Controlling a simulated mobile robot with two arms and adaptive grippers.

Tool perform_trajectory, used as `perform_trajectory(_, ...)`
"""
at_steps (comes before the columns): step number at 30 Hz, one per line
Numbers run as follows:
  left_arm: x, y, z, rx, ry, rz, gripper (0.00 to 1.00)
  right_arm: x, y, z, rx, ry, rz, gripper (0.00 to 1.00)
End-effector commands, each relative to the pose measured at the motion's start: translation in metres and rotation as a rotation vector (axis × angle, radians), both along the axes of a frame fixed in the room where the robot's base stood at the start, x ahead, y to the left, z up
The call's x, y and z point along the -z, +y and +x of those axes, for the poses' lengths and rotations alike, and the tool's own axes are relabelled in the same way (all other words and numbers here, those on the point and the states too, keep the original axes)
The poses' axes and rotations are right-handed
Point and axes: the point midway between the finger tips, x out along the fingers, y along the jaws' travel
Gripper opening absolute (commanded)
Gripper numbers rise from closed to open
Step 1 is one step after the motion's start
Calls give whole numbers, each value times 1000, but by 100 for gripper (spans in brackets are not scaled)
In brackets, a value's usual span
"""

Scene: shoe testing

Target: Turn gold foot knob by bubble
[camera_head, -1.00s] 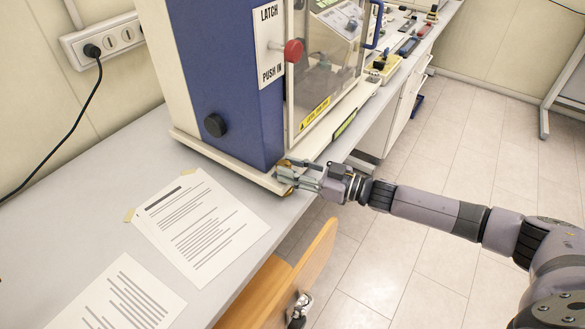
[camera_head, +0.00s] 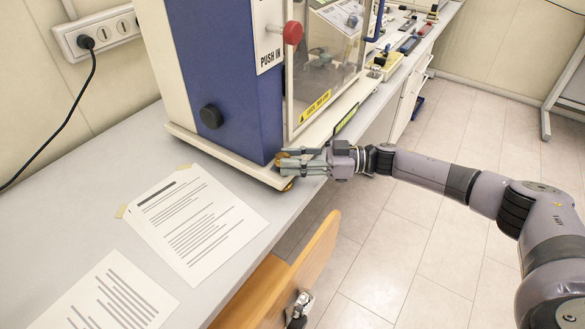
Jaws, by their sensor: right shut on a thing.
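The gold foot knob (camera_head: 288,186) sits at the near right corner of the blue and white testing machine (camera_head: 229,75), low by the bench edge. Only small gold parts of it show around my fingers. My right gripper (camera_head: 286,163) reaches in from the right and is shut on the gold foot knob. The bubble cannot be made out in this view; the gripper covers part of the machine's base corner. My left gripper is not in view.
A red button (camera_head: 293,32) and a black knob (camera_head: 211,116) are on the machine. Printed sheets (camera_head: 196,224) lie on the bench. A wooden chair (camera_head: 285,270) stands below the bench edge. Small items lie along the far bench.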

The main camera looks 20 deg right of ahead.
Motion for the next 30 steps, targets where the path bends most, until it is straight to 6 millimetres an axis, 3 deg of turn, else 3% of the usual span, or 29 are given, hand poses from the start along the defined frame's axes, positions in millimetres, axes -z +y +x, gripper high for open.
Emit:
perform_trajectory(3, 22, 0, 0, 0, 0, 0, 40, 6, -1, 4, -77, -5, -1, 4)
perform_trajectory(12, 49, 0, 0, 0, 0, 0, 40, 3, -1, 6, -218, -1, 3, 4)
perform_trajectory(29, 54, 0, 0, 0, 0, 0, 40, -1, -1, 6, -258, 0, 3, 4)
perform_trajectory(30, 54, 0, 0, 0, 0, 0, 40, -1, -1, 6, -258, -1, 4, 32)
